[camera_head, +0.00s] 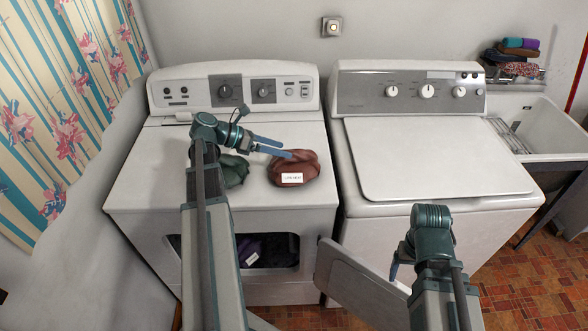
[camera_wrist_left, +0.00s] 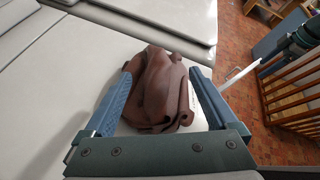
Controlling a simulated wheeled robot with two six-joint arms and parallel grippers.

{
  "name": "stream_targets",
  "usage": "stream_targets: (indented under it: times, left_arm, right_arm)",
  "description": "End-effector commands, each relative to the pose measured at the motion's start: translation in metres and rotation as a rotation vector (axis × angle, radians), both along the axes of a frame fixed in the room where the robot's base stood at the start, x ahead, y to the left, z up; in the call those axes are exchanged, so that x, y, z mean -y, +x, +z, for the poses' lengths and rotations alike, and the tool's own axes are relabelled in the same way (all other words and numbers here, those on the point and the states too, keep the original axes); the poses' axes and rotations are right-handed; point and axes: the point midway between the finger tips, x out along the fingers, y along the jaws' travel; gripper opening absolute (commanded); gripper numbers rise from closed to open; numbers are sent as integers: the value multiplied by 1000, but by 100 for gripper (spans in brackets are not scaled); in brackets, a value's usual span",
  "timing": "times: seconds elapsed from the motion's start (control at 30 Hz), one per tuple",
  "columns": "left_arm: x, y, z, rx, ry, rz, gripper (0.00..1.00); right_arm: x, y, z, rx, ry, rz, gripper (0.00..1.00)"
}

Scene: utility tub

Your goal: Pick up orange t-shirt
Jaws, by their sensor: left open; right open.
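A crumpled reddish-brown cloth (camera_head: 306,167) lies on top of the left machine, with a white label on its front. No plainly orange shirt shows; this cloth is the nearest in colour. My left gripper (camera_head: 284,148) is open at the cloth's upper left edge in the head view. In the left wrist view the cloth (camera_wrist_left: 160,85) lies between the two blue fingers, which are apart; I cannot tell whether they touch it. My right gripper (camera_head: 400,268) is low at the right, in front of the right machine, and holds nothing visible.
A dark green cloth (camera_head: 234,170) lies left of the brown one, partly behind my left arm. Below, the left machine's door (camera_head: 358,288) hangs open, with dark and purple clothes (camera_head: 250,248) inside. Folded clothes (camera_head: 513,50) are stacked by the sink (camera_head: 548,125). The right machine's lid (camera_head: 430,160) is clear.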

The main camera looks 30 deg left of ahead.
Motion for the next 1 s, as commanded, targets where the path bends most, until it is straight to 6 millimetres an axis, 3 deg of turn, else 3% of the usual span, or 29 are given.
stream_targets:
  times: [0.17, 0.43, 0.6, 0.8, 1.0]
  left_arm:
    - [1, 1, -2, 0, 0, 0, 92]
    - [19, 17, -28, 0, 0, -2, 92]
    - [32, 28, -32, 1, 0, -1, 92]
    - [32, 28, -31, 0, 0, 0, 92]
    - [31, 28, -31, 0, 0, 0, 56]
  right_arm:
    - [0, 0, -2, 0, 0, 0, 79]
    - [0, 0, -28, 0, 0, 0, 79]
    - [0, 0, -32, 0, 0, 0, 79]
    - [0, 0, -31, 0, 0, 0, 79]
    - [0, 0, -31, 0, 0, 0, 79]
